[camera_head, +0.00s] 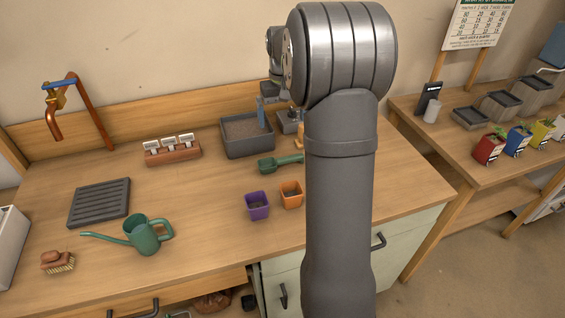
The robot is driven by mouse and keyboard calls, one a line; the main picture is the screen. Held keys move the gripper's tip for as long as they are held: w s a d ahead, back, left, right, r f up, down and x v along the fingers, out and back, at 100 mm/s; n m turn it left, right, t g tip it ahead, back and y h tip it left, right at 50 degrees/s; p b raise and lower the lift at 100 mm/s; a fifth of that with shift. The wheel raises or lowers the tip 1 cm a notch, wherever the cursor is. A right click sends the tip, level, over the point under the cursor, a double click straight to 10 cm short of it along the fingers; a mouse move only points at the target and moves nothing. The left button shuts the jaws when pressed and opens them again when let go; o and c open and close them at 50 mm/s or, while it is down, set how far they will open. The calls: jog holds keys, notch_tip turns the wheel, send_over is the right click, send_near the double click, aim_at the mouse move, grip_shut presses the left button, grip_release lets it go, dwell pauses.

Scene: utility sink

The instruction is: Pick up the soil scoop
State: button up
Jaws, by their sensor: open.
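The green soil scoop (280,163) lies on the wooden bench, in front of a dark tray of soil (245,136) and just left of my arm. Part of its handle runs toward my arm, and its far end is close to the arm's edge. My gripper (280,121) is at the back of the bench, beside the soil tray's right side. It is open, with nothing seen between its fingers, and is partly hidden by my arm. It is apart from the scoop, farther back.
A purple pot (257,206) and an orange pot (291,194) stand in front of the scoop. A green watering can (146,236), a slatted tray (99,203), a brush (57,261) and a labelled rack (173,151) are to the left. The bench's middle is clear.

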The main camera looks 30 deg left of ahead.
jog(key=shift+r, duration=0.85)
jog(key=c, duration=1.2)
jog(key=shift+o, duration=0.2)
